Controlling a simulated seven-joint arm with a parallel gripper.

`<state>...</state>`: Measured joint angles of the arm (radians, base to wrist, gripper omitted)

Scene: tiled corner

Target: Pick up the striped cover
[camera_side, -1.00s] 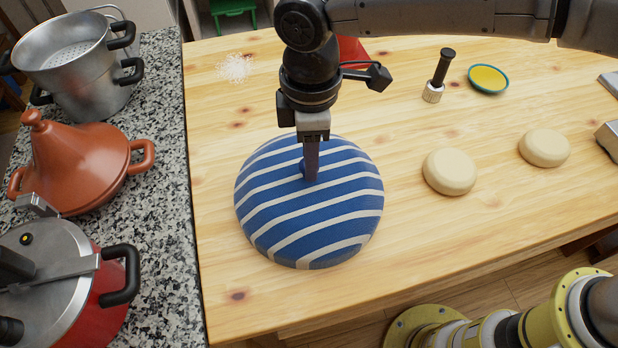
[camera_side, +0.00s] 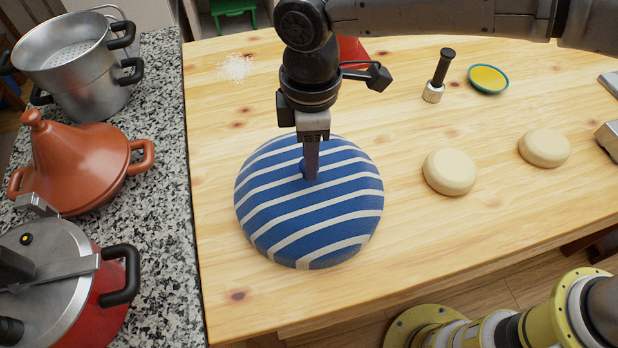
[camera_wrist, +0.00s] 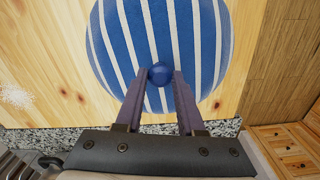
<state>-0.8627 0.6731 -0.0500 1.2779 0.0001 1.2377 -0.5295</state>
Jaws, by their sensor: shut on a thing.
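The striped cover (camera_side: 310,222) is a round blue dome with cream stripes on the wooden table. It also shows in the wrist view (camera_wrist: 115,35). A small blue knob (camera_wrist: 160,73) stands at its top; in the side view it is mostly hidden behind the fingers. My gripper (camera_side: 311,174) points straight down at the top of the cover. In the wrist view my gripper (camera_wrist: 160,76) has its fingertips on either side of the knob, shut on it. The cover appears to rest on the table. Anything under it is hidden.
Two pale dough rounds (camera_side: 449,171) (camera_side: 545,148) lie to the right. Behind them are a black-handled tool (camera_side: 440,77) and a small yellow bowl (camera_side: 488,79). Flour (camera_side: 236,68) is scattered at the back left. A tagine (camera_side: 75,165) and metal pots (camera_side: 75,65) stand on the granite counter (camera_side: 160,200).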

